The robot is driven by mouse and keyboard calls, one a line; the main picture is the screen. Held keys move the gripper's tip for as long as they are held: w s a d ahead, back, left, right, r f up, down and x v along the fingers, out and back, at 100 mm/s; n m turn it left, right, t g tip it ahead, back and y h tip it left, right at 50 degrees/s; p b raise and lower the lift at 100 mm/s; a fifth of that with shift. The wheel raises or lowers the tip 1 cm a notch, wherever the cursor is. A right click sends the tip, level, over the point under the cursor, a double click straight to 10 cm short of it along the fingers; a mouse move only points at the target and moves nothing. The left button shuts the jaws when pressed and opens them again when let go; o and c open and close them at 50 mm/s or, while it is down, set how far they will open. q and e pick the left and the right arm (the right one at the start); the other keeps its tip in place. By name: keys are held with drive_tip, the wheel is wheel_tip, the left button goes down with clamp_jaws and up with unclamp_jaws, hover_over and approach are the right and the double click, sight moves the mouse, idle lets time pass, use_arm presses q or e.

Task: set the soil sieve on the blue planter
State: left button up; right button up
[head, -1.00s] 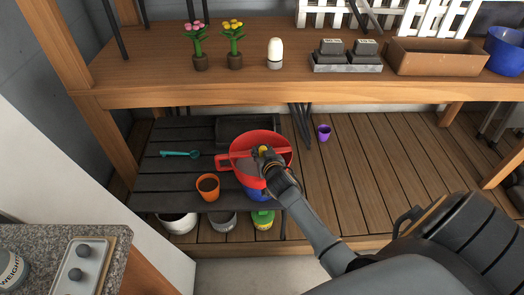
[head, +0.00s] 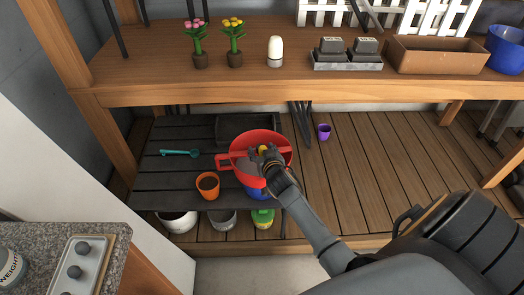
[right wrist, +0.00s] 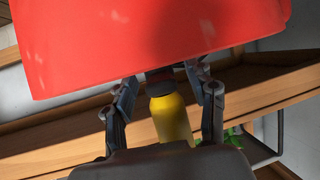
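The red soil sieve (head: 240,145) sits over the blue planter (head: 257,193) at the right end of the dark slatted lower shelf. The sieve looks roughly level; the exact contact with the planter's rim is hidden beneath it. My right gripper (head: 264,154) is at the near side of the sieve, around its yellow handle. In the right wrist view, the sieve's red wall (right wrist: 160,40) fills the top. The yellow handle (right wrist: 170,118) stands between the spread fingers of my right gripper (right wrist: 166,84), with gaps on both sides. My left gripper is not in view.
An orange pot (head: 207,186) stands just left of the planter. A teal trowel (head: 180,153) and a black tray (head: 232,128) lie farther back. A purple cup (head: 324,131) is to the right. The wooden bench (head: 280,92) overhangs behind.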

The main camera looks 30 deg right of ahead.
drive_tip(key=shift+s+f, duration=0.15)
drive_tip(key=shift+f, duration=0.05)
drive_tip(key=v, duration=1.2)
drive_tip(key=shift+r, duration=0.15)
clamp_jaws()
idle(1.0)
